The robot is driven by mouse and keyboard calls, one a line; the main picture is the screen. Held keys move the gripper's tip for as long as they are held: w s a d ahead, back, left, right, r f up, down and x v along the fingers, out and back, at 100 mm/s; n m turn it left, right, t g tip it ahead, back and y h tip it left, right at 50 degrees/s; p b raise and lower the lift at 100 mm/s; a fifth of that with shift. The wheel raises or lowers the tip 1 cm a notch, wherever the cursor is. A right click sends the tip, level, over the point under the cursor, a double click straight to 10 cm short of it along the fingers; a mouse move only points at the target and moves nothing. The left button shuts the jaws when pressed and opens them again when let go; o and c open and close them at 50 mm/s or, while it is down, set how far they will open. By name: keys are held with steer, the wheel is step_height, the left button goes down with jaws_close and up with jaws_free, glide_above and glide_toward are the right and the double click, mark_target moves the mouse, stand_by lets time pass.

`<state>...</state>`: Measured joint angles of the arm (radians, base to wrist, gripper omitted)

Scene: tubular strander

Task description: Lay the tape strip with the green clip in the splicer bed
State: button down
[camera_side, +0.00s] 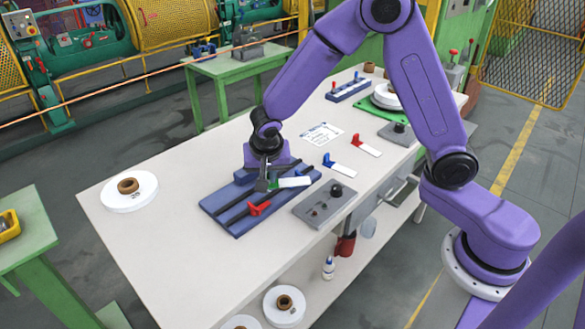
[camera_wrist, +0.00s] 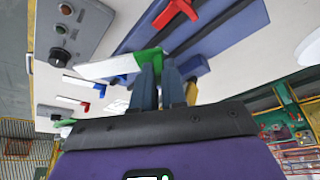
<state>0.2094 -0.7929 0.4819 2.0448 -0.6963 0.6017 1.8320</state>
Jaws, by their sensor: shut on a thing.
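My gripper (camera_side: 264,184) is shut on the green clip (camera_side: 274,184) of a white tape strip (camera_side: 295,182), over the far right part of the blue splicer bed (camera_side: 236,226). In the wrist view the green clip (camera_wrist: 149,56) sits at my fingertips (camera_wrist: 160,72), and the white strip (camera_wrist: 104,69) runs left from it toward the bed's edge. I cannot tell whether the strip touches the bed. A red clip (camera_side: 260,208) sits on the bed, nearer the front; it also shows in the wrist view (camera_wrist: 174,12). My fingers partly hide the clip.
A grey control box (camera_side: 324,205) with knobs stands right of the bed. A strip with a blue clip (camera_side: 340,168) and one with a red clip (camera_side: 366,147) lie farther back. A white reel (camera_side: 130,191) lies at the left. The table between reel and bed is clear.

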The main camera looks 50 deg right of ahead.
steer(key=w+a+n+t+y, duration=0.1)
steer(key=w+a+n+y, duration=0.1)
steer(key=w+a+n, duration=0.2)
steer(key=shift+w+a+n+y, duration=0.2)
steer(key=shift+a+n+y, duration=0.2)
steer(key=shift+a+n, duration=1.2)
steer(key=shift+d, duration=0.25)
steer(key=shift+f, duration=0.1)
steer(key=shift+f, duration=3.2)
steer(key=c, duration=1.1)
jaws_free()
